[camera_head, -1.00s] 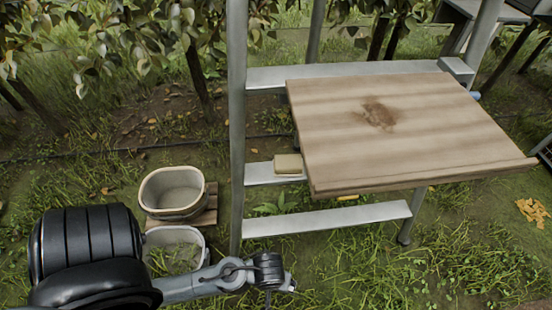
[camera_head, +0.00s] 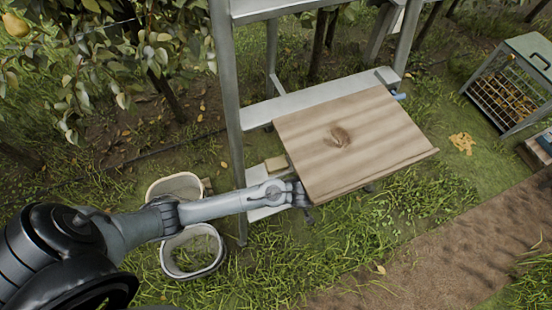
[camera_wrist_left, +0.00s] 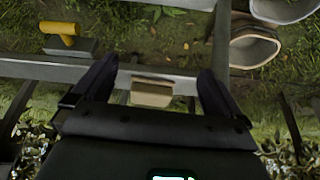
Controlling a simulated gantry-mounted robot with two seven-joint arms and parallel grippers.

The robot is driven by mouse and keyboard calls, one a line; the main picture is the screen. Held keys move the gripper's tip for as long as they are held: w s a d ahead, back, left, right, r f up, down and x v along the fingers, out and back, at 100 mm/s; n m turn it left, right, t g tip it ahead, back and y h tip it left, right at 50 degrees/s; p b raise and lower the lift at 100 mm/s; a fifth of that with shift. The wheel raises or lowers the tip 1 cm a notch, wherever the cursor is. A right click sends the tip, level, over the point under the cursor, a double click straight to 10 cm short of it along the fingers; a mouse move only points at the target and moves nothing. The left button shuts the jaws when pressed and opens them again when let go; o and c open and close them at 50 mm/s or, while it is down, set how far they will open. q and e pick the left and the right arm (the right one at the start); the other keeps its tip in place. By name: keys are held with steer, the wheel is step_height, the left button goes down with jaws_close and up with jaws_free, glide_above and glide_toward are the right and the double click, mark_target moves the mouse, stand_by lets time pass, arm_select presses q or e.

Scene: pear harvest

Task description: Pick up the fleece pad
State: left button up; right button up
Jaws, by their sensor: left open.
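The fleece pad appears to be the beige block (camera_head: 276,163) on a metal rung of the stand, beside the left edge of the wooden board. In the left wrist view the beige block (camera_wrist_left: 152,92) lies on the rung between my two spread fingers, with gaps on both sides. My left gripper (camera_wrist_left: 156,68) is open and empty. In the head view the end of my left arm (camera_head: 300,195) is at the board's near left corner, just right of and nearer than the block; its fingers are hard to make out. My right gripper is not in view.
The wooden board (camera_head: 350,135) and upright metal post (camera_head: 228,120) flank the block. Two buckets, one pale (camera_head: 172,183) and one whitish (camera_head: 195,268), stand on the ground at left. A yellow-handled tool (camera_wrist_left: 62,30) shows in the wrist view. A crate cage (camera_head: 510,85) stands at right.

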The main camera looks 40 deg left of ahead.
mark_target(276, 163)
arm_select(q)
steer(key=w+a, duration=0.1)
steer(key=a, duration=0.2)
steer(key=w+a, duration=0.2)
steer(key=a, duration=0.1)
steer(key=w+a+b, duration=0.1)
steer(key=w+a, duration=0.1)
steer(key=a, duration=0.1)
steer(key=shift+r, duration=0.2)
steer(key=shift+w+a+f+b, duration=0.35)
steer(key=shift+a+f, duration=0.1)
steer(key=shift+a, duration=0.15)
steer(key=shift+w+a+f+b, duration=0.35)
steer(key=shift+a+f, duration=0.05)
steer(key=shift+a, duration=0.15)
steer(key=shift+a+f, duration=0.15)
steer(key=shift+f, duration=0.4)
steer(key=c, duration=0.8)
